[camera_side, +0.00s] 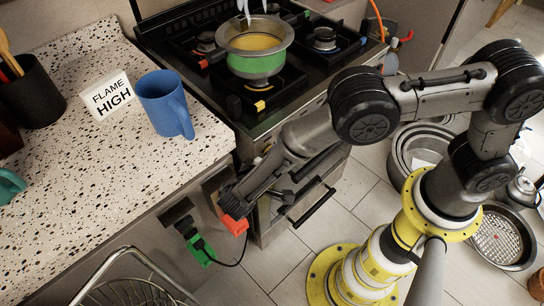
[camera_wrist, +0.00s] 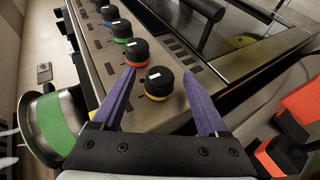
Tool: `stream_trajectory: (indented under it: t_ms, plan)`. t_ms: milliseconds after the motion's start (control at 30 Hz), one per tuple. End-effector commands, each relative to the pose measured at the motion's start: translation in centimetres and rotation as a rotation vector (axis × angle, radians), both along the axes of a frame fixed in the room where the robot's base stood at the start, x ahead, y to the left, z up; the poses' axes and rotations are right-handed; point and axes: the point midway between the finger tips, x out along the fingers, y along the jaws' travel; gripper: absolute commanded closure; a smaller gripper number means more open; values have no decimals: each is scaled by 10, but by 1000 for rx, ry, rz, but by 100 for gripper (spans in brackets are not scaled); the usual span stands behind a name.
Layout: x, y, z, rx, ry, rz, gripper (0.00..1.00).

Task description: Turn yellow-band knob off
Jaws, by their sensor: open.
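The yellow-band knob (camera_wrist: 158,86) is on the stove's front panel in the wrist view. It is black with a yellow ring at its base and a white mark on its face. My gripper (camera_wrist: 159,72) is open, with one purple finger on each side of this knob. I cannot tell whether either finger touches it. In the side view, my arm hides the knobs and the fingertips cannot be made out.
Orange-band (camera_wrist: 137,53), green-band (camera_wrist: 121,29) and blue-band (camera_wrist: 109,12) knobs run along the panel. A green-banded pot (camera_side: 254,66) stands on the hob. A blue mug (camera_side: 163,102) and a "FLAME HIGH" sign (camera_side: 108,96) stand on the counter.

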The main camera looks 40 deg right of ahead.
Motion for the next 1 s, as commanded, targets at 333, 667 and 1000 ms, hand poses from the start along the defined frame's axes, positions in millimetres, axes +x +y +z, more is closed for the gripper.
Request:
stream_trajectory:
  t_ms: [333, 667, 1000]
  plan:
    - [-10, 23, 15, 2, -2, 4, 24]
    - [-38, 79, 50, 2, -2, 4, 24]
    - [-52, 106, 68, 0, 1, 1, 24]
